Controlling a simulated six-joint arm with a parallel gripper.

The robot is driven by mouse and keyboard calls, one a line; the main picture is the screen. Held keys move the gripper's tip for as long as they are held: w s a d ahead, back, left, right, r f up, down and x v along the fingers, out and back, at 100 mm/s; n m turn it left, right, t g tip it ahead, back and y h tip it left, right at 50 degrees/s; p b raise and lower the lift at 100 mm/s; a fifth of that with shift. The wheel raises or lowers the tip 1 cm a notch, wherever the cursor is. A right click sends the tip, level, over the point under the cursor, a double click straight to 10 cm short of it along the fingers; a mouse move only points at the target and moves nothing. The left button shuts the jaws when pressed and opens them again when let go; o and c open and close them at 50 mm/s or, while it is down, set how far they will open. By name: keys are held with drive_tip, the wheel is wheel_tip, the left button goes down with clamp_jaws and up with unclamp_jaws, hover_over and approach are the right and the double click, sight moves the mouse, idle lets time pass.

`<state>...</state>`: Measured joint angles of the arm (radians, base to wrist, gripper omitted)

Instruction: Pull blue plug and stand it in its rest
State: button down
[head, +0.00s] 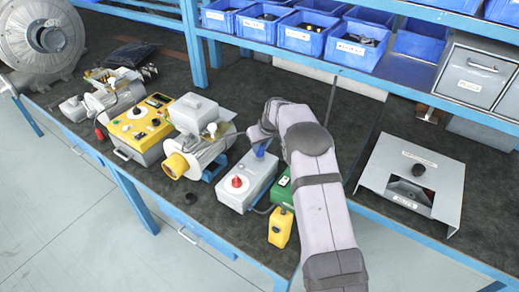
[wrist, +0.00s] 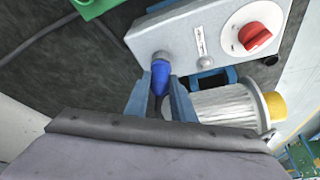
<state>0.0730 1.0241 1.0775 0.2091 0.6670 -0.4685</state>
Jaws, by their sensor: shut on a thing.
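The blue plug (wrist: 160,75) is between the two fingers of my gripper (wrist: 160,98) in the wrist view. My gripper is shut on it. I cannot tell how deep the plug sits. In the head view the grey box (head: 240,196) stands near the bench's front, and a bit of blue (head: 262,150) shows below my gripper (head: 262,136). I cannot make out the plug's rest for certain.
A green box (head: 283,192) and a yellow pendant (head: 280,228) are close on the right. Blue bins (head: 302,33) line the shelf behind.

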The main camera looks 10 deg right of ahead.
drive_tip(key=shift+r, duration=0.5)
idle(0.4)
drive_tip(key=shift+r+p, duration=1.05)
drive_tip(key=shift+r, duration=0.55)
drive_tip(key=shift+a, duration=0.1)
drive_tip(key=s+a+f+n+b, duration=0.2)
drive_tip(key=a, duration=0.7)
drive_tip(key=s+a+f+n+y+b, duration=0.1)
drive_tip(key=s+a+f+n+b, duration=0.1)
drive_tip(key=a, duration=0.8)
drive_tip(key=s+a+f+n+g+y+b, duration=0.1)
drive_tip(key=a+f+b, duration=0.3)
drive_tip(key=a, duration=0.5)
drive_tip(key=shift+s+a+n, duration=0.15)
drive_tip(key=shift+s+n, duration=0.35)
drive_tip(key=shift+s, duration=0.2)
drive_tip(key=shift+f, duration=0.2)
drive_tip(key=shift+f+b, duration=1.75)
drive_tip(key=shift+f, duration=0.35)
drive_tip(key=shift+f+b, duration=0.9)
drive_tip(key=shift+f, duration=0.35)
drive_tip(key=c, duration=1.4)
unclamp_jaws()
drive_tip(key=shift+c, duration=0.2)
